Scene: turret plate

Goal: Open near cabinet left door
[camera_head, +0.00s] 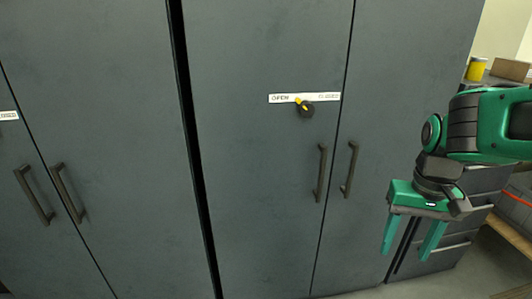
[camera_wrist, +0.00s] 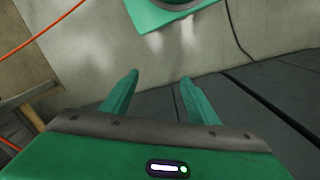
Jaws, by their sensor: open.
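The near cabinet is dark grey. Its left door (camera_head: 255,190) stands shut in the head view, with a vertical dark handle (camera_head: 320,172) by its right edge. A black and yellow knob (camera_head: 305,108) sits on a white label strip (camera_head: 279,98) above the handle. The yellow pointer tilts toward the OPEN side. The right door (camera_head: 390,110) is also shut, with its own handle (camera_head: 349,170). My gripper (camera_head: 408,252) is open and empty, pointing down, right of both handles and apart from them. Its two green fingers show in the wrist view (camera_wrist: 158,80).
Another dark cabinet (camera_head: 95,100) with two handles stands at the left, past a narrow gap. Grey drawers (camera_head: 450,240) are behind my gripper at the right. A yellow can (camera_head: 476,68) and a cardboard box (camera_head: 511,69) are at the upper right.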

